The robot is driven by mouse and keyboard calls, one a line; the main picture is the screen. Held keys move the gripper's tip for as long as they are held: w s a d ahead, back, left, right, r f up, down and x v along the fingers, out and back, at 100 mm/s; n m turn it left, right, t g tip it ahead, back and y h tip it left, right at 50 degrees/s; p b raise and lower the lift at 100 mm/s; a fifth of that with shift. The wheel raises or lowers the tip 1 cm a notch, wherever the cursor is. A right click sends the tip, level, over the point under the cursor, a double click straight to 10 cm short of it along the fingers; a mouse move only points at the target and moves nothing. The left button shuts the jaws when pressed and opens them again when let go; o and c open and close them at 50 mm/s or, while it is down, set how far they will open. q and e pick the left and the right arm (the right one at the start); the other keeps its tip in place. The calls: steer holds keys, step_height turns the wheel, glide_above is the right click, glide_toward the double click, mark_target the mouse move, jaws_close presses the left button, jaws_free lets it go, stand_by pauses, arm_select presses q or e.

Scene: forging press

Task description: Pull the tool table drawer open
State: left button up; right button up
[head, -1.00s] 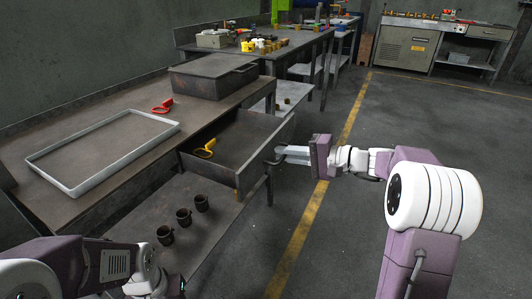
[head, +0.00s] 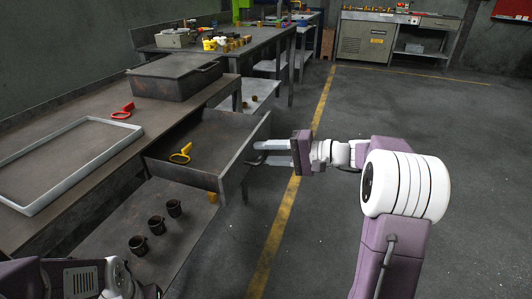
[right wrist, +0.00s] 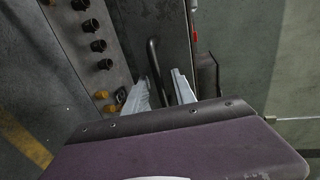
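The tool table drawer (head: 236,158) is slid far out from under the tabletop. It also shows in the right wrist view (right wrist: 178,30). A yellow-handled tool (head: 181,153) lies inside it. My right gripper (head: 262,152) is at the drawer's outer front. In the right wrist view its two pale fingers (right wrist: 160,82) stand apart, with the dark bar handle (right wrist: 152,60) between them. The fingers look open around the handle, with gaps beside it. My left arm is at the lower left of the head view; its gripper is out of the picture.
Several dark cups (head: 156,225) stand on the shelf below. The floor (head: 330,130) beyond the drawer is clear.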

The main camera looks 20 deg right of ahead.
steer(key=shift+d+r, duration=0.1)
steer(key=p+v, duration=0.4)
steer(key=v, duration=0.5)
steer(key=s+a+f+g+h, duration=0.3)
steer(key=s+a+f+g, duration=0.2)
steer(key=a+f, duration=0.35)
steer(key=s+f+n+g+h, duration=0.3)
steer(key=s+f+n+h, duration=0.5)
steer(key=s+f, duration=0.5)
step_height(320, 180, up, 38)
steer(key=d+m+h+p, duration=0.1)
steer(key=p, duration=3.8)
steer(key=shift+w, duration=0.25)
